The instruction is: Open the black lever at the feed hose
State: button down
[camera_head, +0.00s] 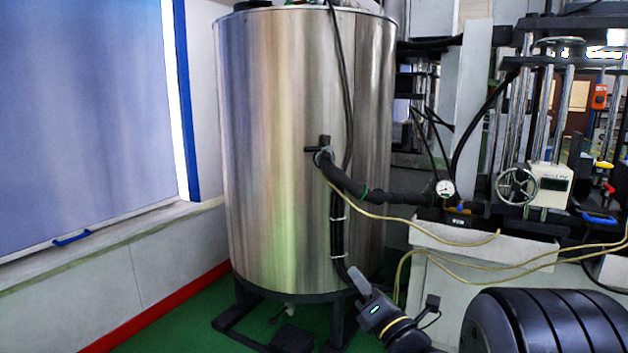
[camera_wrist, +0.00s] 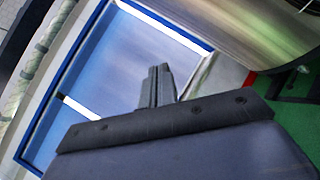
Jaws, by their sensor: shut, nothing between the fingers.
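The black lever (camera_head: 313,149) shows in the head view on a valve at the front of the steel tank (camera_head: 270,130). The thick black feed hose (camera_head: 385,197) runs from that valve down and to the right, toward the gauge. My gripper (camera_head: 355,274) is low in front of the tank, well below and a little right of the lever, and apart from it. In the wrist view the fingers of my gripper (camera_wrist: 157,74) are together and empty, with the blue window panel behind them. The lever and hose are not visible in the wrist view; the tank (camera_wrist: 265,35) fills its upper right.
A machine with a handwheel (camera_head: 516,187) and a pressure gauge (camera_head: 445,188) stands at right. Yellowish thin hoses (camera_head: 480,262) hang in front of it. A blue-framed window (camera_head: 90,110) is at left. Green floor (camera_head: 185,325) lies open left of the tank's dark stand.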

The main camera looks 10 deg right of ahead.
jog(key=d+r+n+b, duration=0.1)
jog(key=n, duration=0.2)
jog(key=d+r+n+t+b, duration=0.1)
jog(key=n, duration=0.2)
jog(key=d+r+n+y+b, duration=0.1)
jog(key=d+n, duration=0.1)
jog(key=n, duration=0.1)
jog(key=shift+s+r+n+t, duration=0.3)
jog(key=shift+n, duration=0.1)
